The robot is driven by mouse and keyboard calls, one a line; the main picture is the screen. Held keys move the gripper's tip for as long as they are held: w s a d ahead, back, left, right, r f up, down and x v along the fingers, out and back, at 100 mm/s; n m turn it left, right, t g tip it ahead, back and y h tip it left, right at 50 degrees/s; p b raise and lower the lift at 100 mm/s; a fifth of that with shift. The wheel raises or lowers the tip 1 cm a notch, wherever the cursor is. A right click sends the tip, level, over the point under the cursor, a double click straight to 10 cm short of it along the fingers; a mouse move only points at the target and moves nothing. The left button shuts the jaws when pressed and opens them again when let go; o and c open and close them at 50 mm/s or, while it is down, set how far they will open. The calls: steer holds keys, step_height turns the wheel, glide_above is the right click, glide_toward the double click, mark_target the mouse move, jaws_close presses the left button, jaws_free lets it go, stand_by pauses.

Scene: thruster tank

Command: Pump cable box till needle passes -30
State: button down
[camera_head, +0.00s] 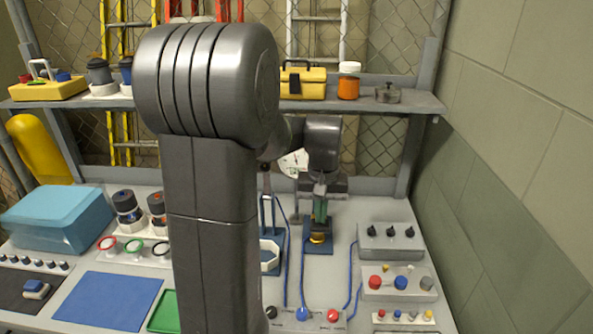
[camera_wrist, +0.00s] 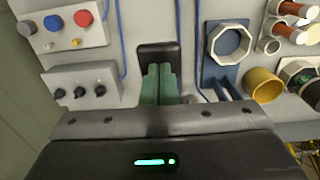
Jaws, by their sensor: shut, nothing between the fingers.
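My gripper (camera_head: 319,222) points down over the back of the bench, its green fingers pressed together with nothing between them. In the wrist view the shut fingertips (camera_wrist: 160,70) overlap a dark rounded pad (camera_wrist: 158,50); whether they touch it I cannot tell. A brass-coloured part (camera_head: 316,239) on a blue base (camera_head: 318,249) shows just below the fingers in the head view. A white dial gauge (camera_head: 292,163) is partly hidden behind my arm; its needle reading is too small to read. I cannot tell which part is the cable box.
A white octagonal fitting (camera_wrist: 230,43) and a yellow cup (camera_wrist: 263,86) stand beside the fingers. Blue hoses run along the bench. A panel with dark knobs (camera_head: 389,238) and a coloured-button panel (camera_head: 398,283) are at right. A shelf (camera_head: 420,101) and wall bound the space.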

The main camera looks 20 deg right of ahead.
step_height(320, 180, down, 10)
steer(key=b, duration=0.6)
step_height(320, 180, up, 14)
steer(key=p, duration=1)
steer(key=shift+w+f+p, duration=0.1)
steer(key=shift+p, duration=0.3)
steer(key=shift+f, duration=0.1)
